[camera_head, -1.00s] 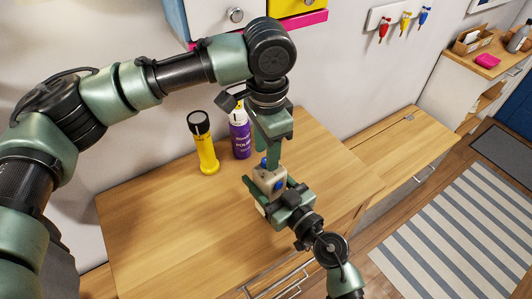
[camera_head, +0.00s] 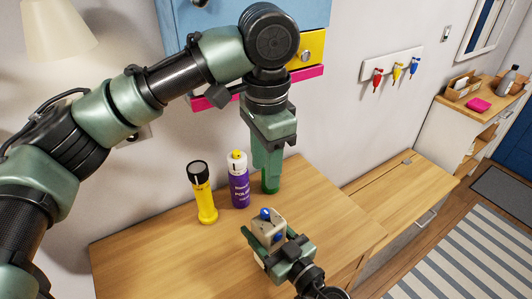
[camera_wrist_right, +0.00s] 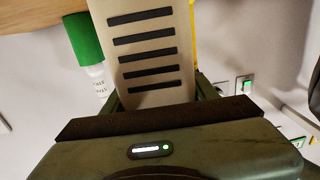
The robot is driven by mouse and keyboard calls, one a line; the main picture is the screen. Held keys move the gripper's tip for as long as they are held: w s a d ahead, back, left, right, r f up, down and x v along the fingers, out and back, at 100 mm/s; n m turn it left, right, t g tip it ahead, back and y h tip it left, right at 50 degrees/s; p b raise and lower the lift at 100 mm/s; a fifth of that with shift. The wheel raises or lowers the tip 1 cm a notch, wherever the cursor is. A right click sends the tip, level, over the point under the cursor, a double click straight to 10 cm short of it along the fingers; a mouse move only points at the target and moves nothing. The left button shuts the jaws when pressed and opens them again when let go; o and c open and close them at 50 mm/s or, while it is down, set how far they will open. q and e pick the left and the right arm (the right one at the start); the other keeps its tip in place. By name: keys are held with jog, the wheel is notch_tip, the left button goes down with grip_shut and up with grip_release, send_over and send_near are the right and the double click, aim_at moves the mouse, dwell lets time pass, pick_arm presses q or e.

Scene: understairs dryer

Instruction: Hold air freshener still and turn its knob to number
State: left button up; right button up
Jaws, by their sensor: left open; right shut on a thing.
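The air freshener (camera_head: 267,230) is a beige box with a blue knob (camera_head: 266,214) on top and a blue spot on its side. It stands over the wooden cabinet top. My right gripper (camera_head: 264,242) is shut on its body from the front. The right wrist view shows the freshener's beige face (camera_wrist_right: 148,50) with dark slots between the fingers. My left gripper (camera_head: 268,165) is open and empty, pointing down above and apart from the knob. Its fingers overlap in the head view, so the gap is hidden. The knob's number is too small to read.
A yellow flashlight (camera_head: 201,195) and a purple spray can (camera_head: 239,185) stand left of the freshener. A green-capped item (camera_head: 270,186) is partly behind my left fingers; its cap shows in the right wrist view (camera_wrist_right: 83,40). The cabinet's left top (camera_head: 150,250) is clear.

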jog(key=o, duration=1.6)
jog(key=shift+f, duration=0.15)
jog(key=shift+o, duration=0.5)
jog(key=v, duration=1.2)
notch_tip(320, 180, up, 10)
jog(key=p, duration=1)
jog(key=shift+w, duration=0.1)
